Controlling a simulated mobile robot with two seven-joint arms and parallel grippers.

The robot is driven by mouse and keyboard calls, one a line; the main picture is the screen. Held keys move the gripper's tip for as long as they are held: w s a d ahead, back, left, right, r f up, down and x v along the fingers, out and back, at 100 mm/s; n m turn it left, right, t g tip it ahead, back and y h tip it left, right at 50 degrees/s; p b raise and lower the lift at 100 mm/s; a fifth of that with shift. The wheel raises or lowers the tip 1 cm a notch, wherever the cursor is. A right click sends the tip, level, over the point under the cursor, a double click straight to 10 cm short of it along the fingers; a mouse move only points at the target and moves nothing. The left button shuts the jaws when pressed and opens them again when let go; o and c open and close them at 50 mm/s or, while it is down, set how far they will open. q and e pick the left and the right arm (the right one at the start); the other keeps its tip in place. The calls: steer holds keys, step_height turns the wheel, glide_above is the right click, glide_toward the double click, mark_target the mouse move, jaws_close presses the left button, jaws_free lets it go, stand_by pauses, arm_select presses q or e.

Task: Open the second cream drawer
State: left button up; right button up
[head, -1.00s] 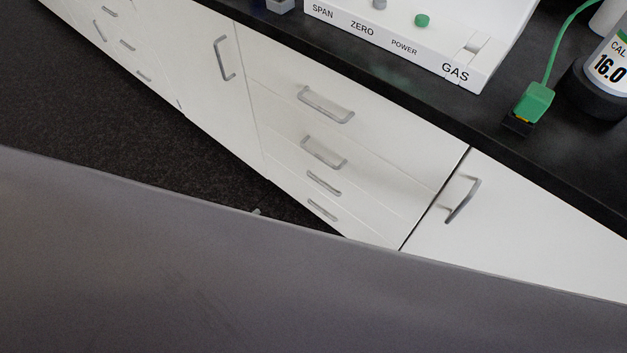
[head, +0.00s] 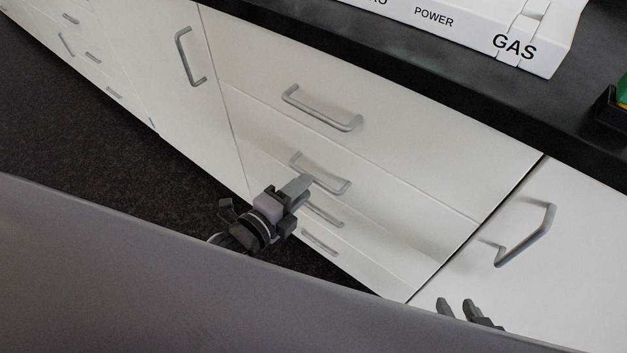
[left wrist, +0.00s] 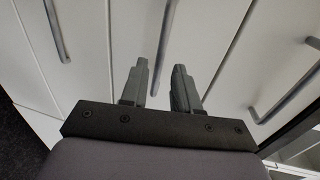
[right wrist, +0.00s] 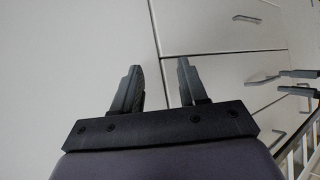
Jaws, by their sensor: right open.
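The second cream drawer (head: 385,210) is closed, below the top drawer in an off-white cabinet. Its grey bar handle (head: 332,185) is partly covered by my left gripper (head: 300,186) in the head view. In the left wrist view, the left fingers (left wrist: 161,85) stand apart, with a handle bar (left wrist: 165,35) in line with the gap. I cannot tell whether the bar lies between the fingertips or just beyond them. My right gripper (head: 466,308) is open and empty, low in front of the cabinet door at the right. Its fingers (right wrist: 158,75) show wide apart in the right wrist view.
The top drawer handle (head: 322,110) sits above, and two smaller drawer handles (head: 320,242) lie below. A door handle (head: 525,237) juts out at the right. The black counter (head: 420,90) carries a white GAS device (head: 475,30). Dark floor (head: 90,130) is clear at the left.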

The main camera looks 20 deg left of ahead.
arm_select(q)
steer(key=shift+b+x, duration=0.55)
steer(key=shift+x, duration=1.9)
jaws_close()
